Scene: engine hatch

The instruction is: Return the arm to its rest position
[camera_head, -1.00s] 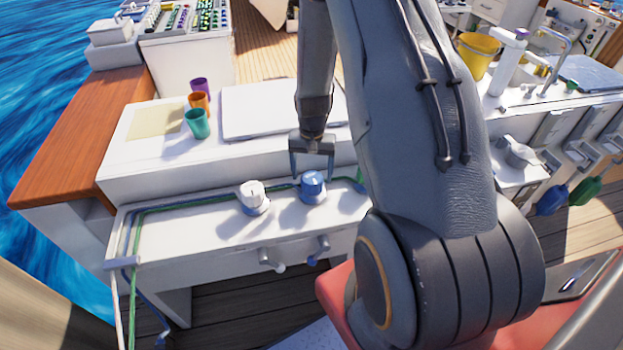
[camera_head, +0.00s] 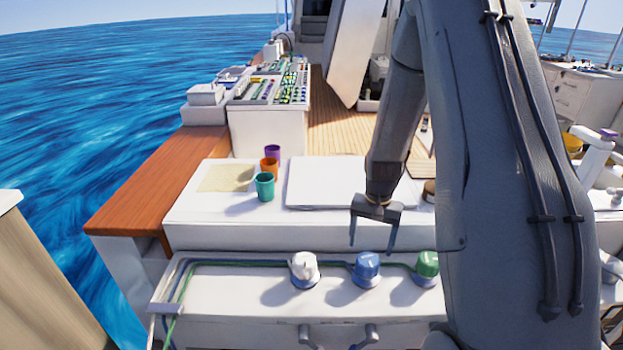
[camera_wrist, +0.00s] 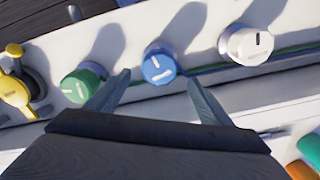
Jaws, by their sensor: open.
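My gripper (camera_head: 372,234) hangs from my arm above the white console in the head view. Its two fingers are spread and nothing is between them. Below it on the console's lower shelf stand a white knob (camera_head: 304,268), a blue knob (camera_head: 367,268) and a green knob (camera_head: 428,265). In the wrist view my gripper (camera_wrist: 160,92) shows its fingers apart, with the blue knob (camera_wrist: 158,66) beyond and between them. The green knob (camera_wrist: 82,84) is to the left and the white knob (camera_wrist: 247,45) to the right. The gripper appears apart from the knobs.
A teal cup (camera_head: 264,187), an orange cup (camera_head: 269,168) and a purple cup (camera_head: 272,152) stand on the upper shelf beside a white panel (camera_head: 335,182). A yellow valve (camera_wrist: 14,88) shows in the wrist view. A wooden ledge (camera_head: 160,185) borders the water.

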